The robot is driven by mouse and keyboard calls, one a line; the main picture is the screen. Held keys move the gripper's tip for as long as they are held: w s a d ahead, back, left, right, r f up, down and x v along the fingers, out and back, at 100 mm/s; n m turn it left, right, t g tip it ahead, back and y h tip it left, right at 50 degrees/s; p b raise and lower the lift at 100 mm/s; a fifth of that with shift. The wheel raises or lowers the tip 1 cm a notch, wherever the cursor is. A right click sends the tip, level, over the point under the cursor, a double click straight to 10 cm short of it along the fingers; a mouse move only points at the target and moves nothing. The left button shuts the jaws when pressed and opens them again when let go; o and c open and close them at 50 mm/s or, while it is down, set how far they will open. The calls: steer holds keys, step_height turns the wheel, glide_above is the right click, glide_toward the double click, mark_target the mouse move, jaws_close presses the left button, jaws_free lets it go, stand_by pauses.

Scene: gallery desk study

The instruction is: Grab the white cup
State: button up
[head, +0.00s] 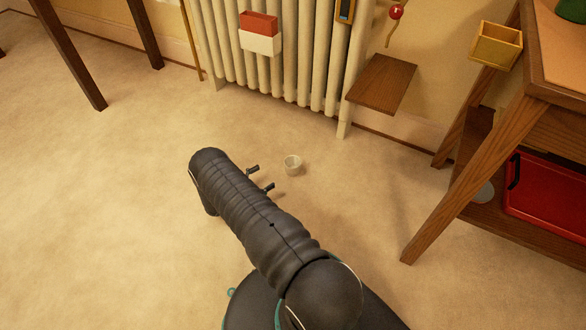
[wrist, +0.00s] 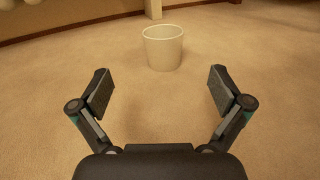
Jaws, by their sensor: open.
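The white cup (head: 293,165) stands upright on the carpet in front of the radiator in the head view. In the wrist view the white cup (wrist: 163,48) is ahead of my gripper, a little above the picture's centre, with its open top showing. My gripper (wrist: 160,90) is open and empty, its two fingers spread wide. The cup lies beyond the fingertips, roughly in line with the gap between them and apart from both. In the head view my gripper (head: 261,178) shows just left of the cup, mostly hidden behind my arm.
The cream radiator (head: 290,60) stands behind the cup, with a small brown wooden shelf (head: 382,83) to its right. A wooden desk (head: 480,150) with a red tray (head: 548,195) on its lower shelf is at the right. Carpet around the cup is clear.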

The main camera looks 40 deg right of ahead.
mark_target(286, 167)
steer(key=shift+s+f, duration=0.15)
steer(key=shift+f, duration=0.4)
steer(key=shift+d+f, duration=0.1)
steer(key=shift+d, duration=0.15)
steer(key=d, duration=0.8)
steer(key=shift+s+d+r, duration=0.1)
steer(key=shift+d+r, duration=0.1)
steer(key=shift+d, duration=1.15)
steer(key=shift+s+d+r, duration=0.1)
steer(key=shift+d+r, duration=0.05)
steer(key=shift+d, duration=1.2)
steer(key=shift+w, duration=0.1)
steer(key=c, duration=1.2)
steer(key=shift+c, duration=0.2)
